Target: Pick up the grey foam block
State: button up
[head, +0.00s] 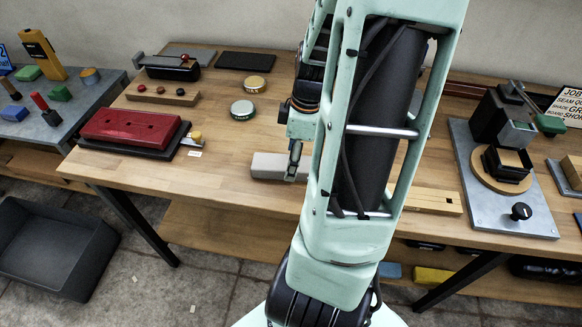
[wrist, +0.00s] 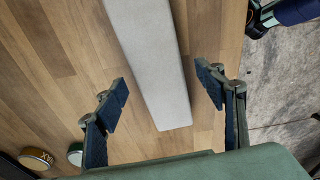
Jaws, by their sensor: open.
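The grey foam block (head: 268,166) is a long light-grey bar lying flat on the wooden table. In the head view my arm hides its right part. In the wrist view the block (wrist: 150,62) runs from the top edge down to between my fingertips. My gripper (wrist: 167,88) is open, with one dark-padded finger on each side of the block and a gap on both sides. The fingers do not touch it. In the head view my gripper (head: 293,162) shows partly beside the arm, right at the block; its height above the table is hard to tell.
A red box (head: 130,128) on a black tray is at the left of the table. Two round tins (head: 243,110) (head: 254,84) stand behind the block. A wooden piece (head: 433,201) lies right of my arm. A grey metal plate with a device (head: 530,217) is at the right.

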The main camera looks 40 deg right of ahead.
notch_tip(320, 180, down, 2)
jog(key=shift+w+a+f, duration=0.15)
jog(key=c, duration=1.2)
jog(key=shift+c, duration=0.2)
